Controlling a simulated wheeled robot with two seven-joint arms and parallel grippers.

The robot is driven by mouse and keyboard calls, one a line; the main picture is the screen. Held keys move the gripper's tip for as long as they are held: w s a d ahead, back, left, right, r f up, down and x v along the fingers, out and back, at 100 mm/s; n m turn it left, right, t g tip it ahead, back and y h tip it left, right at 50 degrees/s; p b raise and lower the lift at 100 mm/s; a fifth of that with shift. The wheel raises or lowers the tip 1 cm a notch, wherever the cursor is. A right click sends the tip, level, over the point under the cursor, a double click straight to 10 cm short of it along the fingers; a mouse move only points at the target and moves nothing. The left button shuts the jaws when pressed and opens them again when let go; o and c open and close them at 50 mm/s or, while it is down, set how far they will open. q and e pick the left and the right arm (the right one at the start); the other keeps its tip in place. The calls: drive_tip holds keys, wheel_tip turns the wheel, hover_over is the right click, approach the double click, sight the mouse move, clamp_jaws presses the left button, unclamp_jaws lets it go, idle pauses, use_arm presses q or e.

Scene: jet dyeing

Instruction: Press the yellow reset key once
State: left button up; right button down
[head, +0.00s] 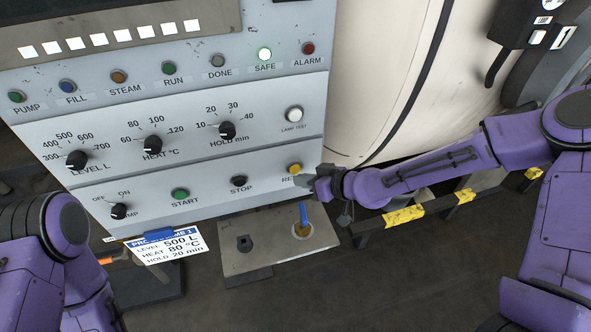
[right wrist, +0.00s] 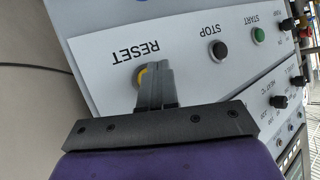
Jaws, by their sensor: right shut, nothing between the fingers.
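The yellow reset key (head: 295,168) sits at the lower right of the grey control panel, above the partly covered RESET label. In the right wrist view the yellow key (right wrist: 142,74) shows beside the fingertips, partly hidden by them. My right gripper (head: 306,181) is shut and empty, its tips close to the key, just below and right of it in the head view. In the right wrist view the shut fingers (right wrist: 156,78) overlap the key's edge; I cannot tell whether they touch it. My left arm shows at the lower left, but its gripper is not in view.
The black STOP button (head: 239,181) and green START button (head: 180,195) lie left of the key. Below the panel a metal plate (head: 265,262) carries a blue lever (head: 303,220). A program card (head: 165,252) hangs at the panel's lower edge.

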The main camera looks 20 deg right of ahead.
drive_tip(key=s+p, duration=0.1)
drive_tip(key=s, duration=0.4)
drive_tip(key=shift+d+p, duration=0.1)
drive_tip(key=shift+p, duration=0.2)
idle(0.6)
